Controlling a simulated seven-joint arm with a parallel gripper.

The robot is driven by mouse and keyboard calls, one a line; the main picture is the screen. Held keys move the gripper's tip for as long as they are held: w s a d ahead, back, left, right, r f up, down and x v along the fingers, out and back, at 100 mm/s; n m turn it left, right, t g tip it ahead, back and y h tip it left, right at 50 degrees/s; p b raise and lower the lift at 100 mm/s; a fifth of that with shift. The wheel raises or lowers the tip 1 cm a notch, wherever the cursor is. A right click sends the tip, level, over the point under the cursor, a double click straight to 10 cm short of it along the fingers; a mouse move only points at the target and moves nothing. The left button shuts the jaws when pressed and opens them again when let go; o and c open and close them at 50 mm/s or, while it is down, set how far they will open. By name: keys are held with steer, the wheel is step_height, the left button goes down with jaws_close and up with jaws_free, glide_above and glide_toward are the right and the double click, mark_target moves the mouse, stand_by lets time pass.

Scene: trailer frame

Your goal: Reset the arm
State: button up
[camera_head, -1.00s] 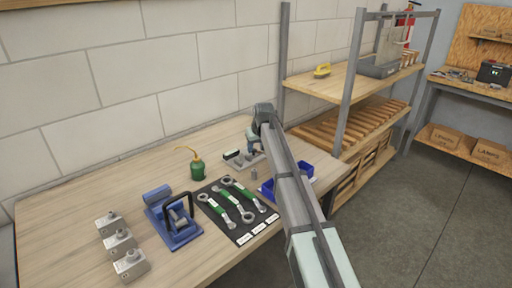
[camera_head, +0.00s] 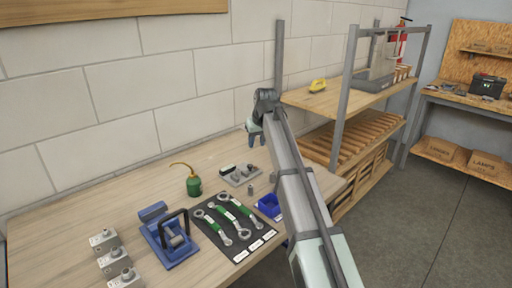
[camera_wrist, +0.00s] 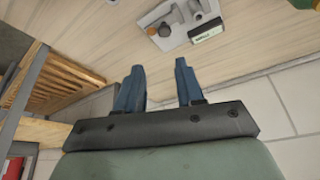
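My gripper (camera_head: 257,137) hangs over the back right part of the wooden workbench (camera_head: 95,218), above a small grey plate with fittings (camera_head: 240,175). In the wrist view my gripper's two blue fingers (camera_wrist: 157,88) stand apart with nothing between them. The grey plate (camera_wrist: 180,22) shows beyond the fingertips in that view, apart from them. My arm crosses the right end of the bench and hides part of the blue bin (camera_head: 268,206).
A black mat (camera_head: 262,232) with several green-handled wrenches, a green oil can (camera_head: 194,186), a blue clamp-like tool (camera_head: 172,238) and several metal blocks (camera_head: 113,263) occupy the bench. A shelf rack (camera_head: 345,100) stands to the right.

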steer(key=shift+s+r, duration=0.1)
steer(key=shift+r, duration=0.15)
